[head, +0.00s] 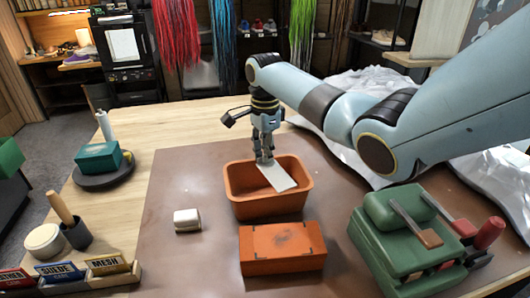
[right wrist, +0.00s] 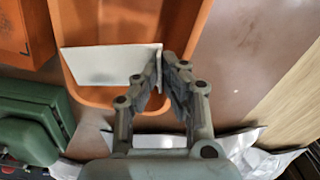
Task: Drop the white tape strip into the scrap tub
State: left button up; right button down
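The white tape strip (head: 279,177) is a flat pale piece at the mouth of the orange scrap tub (head: 265,208). My right gripper (head: 264,158) points down over the tub's far side, shut on one end of the strip. The strip slants from the fingertips toward the front right. In the right wrist view, the strip (right wrist: 108,65) reaches left from the closed fingertips (right wrist: 168,62) across the tub (right wrist: 110,18). Its gripped end is partly hidden by the fingers. My left gripper is not in view.
An orange box (head: 281,262) stands just in front of the tub. A green clamp-like device (head: 395,238) stands at the right. The mat left of the tub is mostly clear.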

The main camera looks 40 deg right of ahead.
jog(key=shift+r, duration=0.1)
jog(key=c, duration=1.4)
grip_release()
notch_tip(320, 180, up, 12)
